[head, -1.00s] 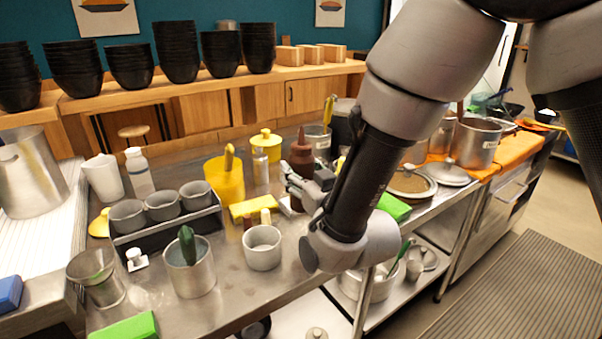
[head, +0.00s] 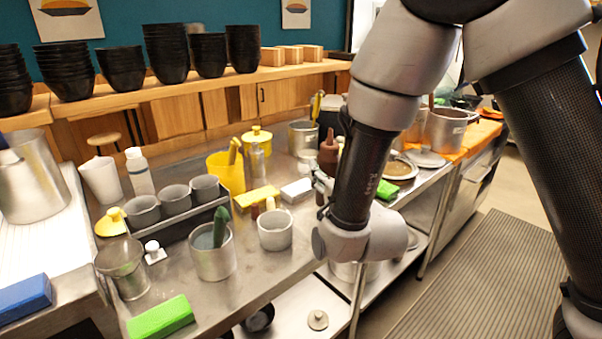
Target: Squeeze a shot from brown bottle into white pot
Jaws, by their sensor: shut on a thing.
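The brown bottle (head: 328,157) stands upright right of the middle in the head view, with its narrow tip up. My gripper (head: 322,184) is shut on its lower part. My arm hides part of the gripper and the bottle's right side, and I cannot tell how far its base is from the counter. A whitish pot (head: 275,240), with small upright pieces showing at its rim, stands on the steel counter to the left of and nearer than the gripper.
A steel pot holding a green item (head: 212,262), a rack of grey cups (head: 190,228), a yellow sponge (head: 256,197) and a white block (head: 297,190) crowd the counter (head: 250,285). A yellow container (head: 226,176) stands behind. Plates and large pots are to the right.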

